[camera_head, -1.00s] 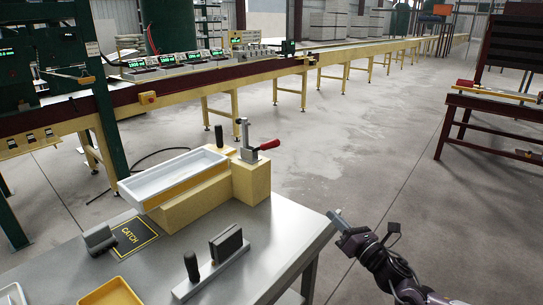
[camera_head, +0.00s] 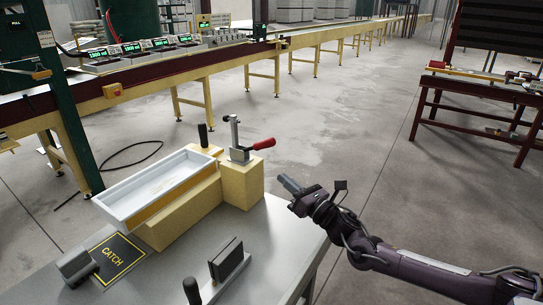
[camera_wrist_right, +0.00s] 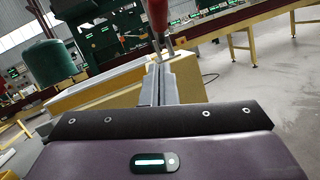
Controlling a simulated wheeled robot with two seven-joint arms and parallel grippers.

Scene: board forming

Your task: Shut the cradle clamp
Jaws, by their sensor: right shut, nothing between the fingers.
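The cradle clamp (camera_head: 236,145) stands on a yellow block (camera_head: 243,184) at the right end of the cradle. Its red handle (camera_head: 264,144) sticks out to the right, and its metal post stands upright. A white tray (camera_head: 120,208) rests on the yellow cradle (camera_head: 190,213) beside it. My right gripper (camera_head: 287,184) is to the right of the block, a little below the red handle and apart from it. In the right wrist view its fingers (camera_wrist_right: 158,86) are shut and empty, with the red handle (camera_wrist_right: 157,14) just beyond the tips. My left gripper is not in view.
The steel table (camera_head: 165,275) carries a CATCH mat (camera_head: 112,258), a grey block (camera_head: 77,267) and a dark upright plate (camera_head: 226,260) on a base with a black handle (camera_head: 192,290). A conveyor (camera_head: 180,75) runs behind. The floor right of the table is open.

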